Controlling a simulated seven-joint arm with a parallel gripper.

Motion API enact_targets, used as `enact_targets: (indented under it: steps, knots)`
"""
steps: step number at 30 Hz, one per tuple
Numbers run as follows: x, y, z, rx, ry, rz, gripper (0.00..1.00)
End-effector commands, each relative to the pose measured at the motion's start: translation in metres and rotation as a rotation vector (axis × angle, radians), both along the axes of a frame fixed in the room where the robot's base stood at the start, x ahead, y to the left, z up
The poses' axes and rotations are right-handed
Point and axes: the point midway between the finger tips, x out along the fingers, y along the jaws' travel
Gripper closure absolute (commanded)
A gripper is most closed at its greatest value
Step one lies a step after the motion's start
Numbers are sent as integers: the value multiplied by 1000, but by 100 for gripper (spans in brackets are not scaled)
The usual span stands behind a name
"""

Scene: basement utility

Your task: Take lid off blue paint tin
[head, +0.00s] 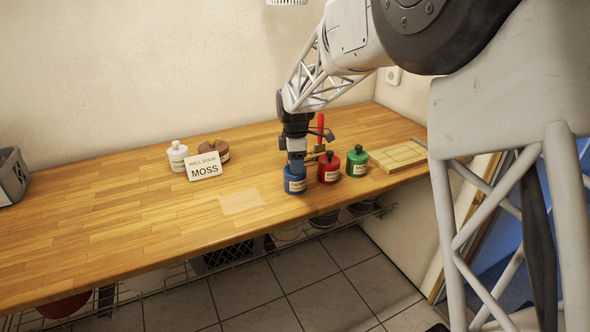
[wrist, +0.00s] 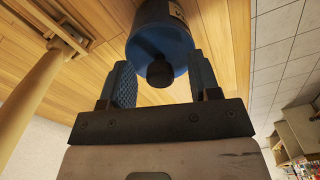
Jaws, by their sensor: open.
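The blue paint tin (head: 295,185) stands upright on the wooden counter near its front edge, with a pale label. In the wrist view, the tin (wrist: 160,22) shows its blue lid (wrist: 147,55) with a dark round knob (wrist: 160,73). My gripper (head: 297,163) is directly above the tin, pointing down. In the wrist view, the fingers of my gripper (wrist: 161,70) are open on either side of the knob, with gaps between it and both fingers. In the head view the gripper hides the lid and knob.
Close right of the blue tin stand a red tin (head: 329,170) and a green tin (head: 357,163). A red upright handle (head: 320,125) rises behind my gripper. A wooden board (head: 400,155) lies at right.

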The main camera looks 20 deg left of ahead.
Motion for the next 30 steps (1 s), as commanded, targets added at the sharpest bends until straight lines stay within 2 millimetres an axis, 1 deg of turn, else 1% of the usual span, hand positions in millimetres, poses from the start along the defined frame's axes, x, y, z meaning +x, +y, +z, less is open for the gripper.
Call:
enact_targets:
  steps: [4,19,27,29,30]
  knots:
    - [0,0,-5,0,0,0,43]
    - [0,0,-4,0,0,0,43]
    - [0,0,-4,0,0,0,85]
    - [0,0,-4,0,0,0,94]
    - [0,0,-4,0,0,0,97]
